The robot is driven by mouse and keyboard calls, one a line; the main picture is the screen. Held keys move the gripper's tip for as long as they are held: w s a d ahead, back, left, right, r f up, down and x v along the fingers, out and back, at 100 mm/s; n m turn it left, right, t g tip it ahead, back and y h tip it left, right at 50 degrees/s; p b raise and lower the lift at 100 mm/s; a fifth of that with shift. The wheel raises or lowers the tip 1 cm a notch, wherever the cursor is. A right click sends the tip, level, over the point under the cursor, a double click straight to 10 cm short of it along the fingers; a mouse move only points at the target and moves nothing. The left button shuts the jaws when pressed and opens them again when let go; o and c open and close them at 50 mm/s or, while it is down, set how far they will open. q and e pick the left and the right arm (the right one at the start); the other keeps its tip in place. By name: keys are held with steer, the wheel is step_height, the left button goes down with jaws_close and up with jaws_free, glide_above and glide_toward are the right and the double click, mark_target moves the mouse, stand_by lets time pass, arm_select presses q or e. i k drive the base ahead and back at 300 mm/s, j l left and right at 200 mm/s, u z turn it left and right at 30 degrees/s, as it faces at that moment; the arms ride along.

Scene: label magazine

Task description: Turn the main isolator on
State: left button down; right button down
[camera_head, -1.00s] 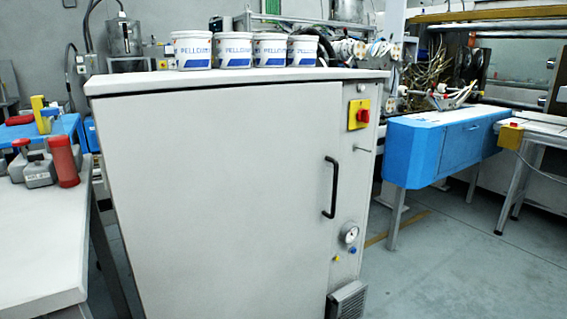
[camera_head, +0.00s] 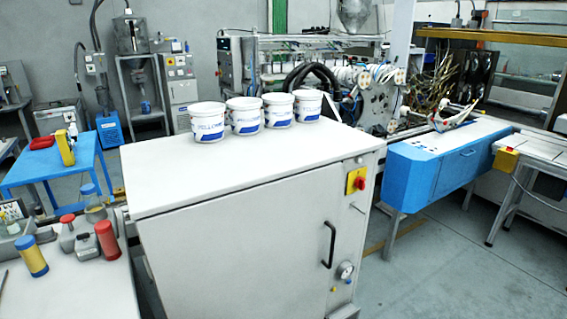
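The main isolator appears to be the red rotary knob on a yellow plate (camera_head: 356,180). It sits at the upper right of the front of a grey cabinet (camera_head: 240,255), beside the cabinet door. The knob's exact on or off position is too small to tell. A black door handle (camera_head: 328,245) is below and left of it, and a round gauge (camera_head: 345,270) is lower down. Neither of my grippers is in view.
Several white tubs (camera_head: 243,115) stand on the cabinet top. A grey table (camera_head: 85,285) with red-topped items is at the left, and a blue table (camera_head: 60,170) stands behind it. A blue machine (camera_head: 445,165) is at right, with open floor before it.

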mark_target(360, 183)
steer(key=l+u, duration=0.1)
steer(key=u, duration=0.25)
steer(key=l+u, duration=0.15)
steer(key=u, duration=0.2)
steer(key=l+u, duration=0.2)
steer(key=l, duration=0.25)
steer(key=k+l+u, duration=0.2)
steer(key=l, duration=0.2)
steer(key=l+u, duration=0.2)
steer(key=l, duration=0.2)
steer(key=k+l+u, duration=0.15)
steer(key=l, duration=0.25)
steer(key=k+l, duration=0.15)
steer(key=l, duration=0.2)
steer(key=k+l, duration=0.15)
steer(key=l, duration=0.2)
steer(key=k+l, duration=0.1)
steer(key=l, duration=0.25)
steer(key=k+l+u, duration=0.1)
steer(key=l, duration=0.25)
steer(key=k+l, duration=0.2)
steer(key=l, duration=0.15)
steer(key=k+l, duration=0.15)
steer(key=l, duration=0.2)
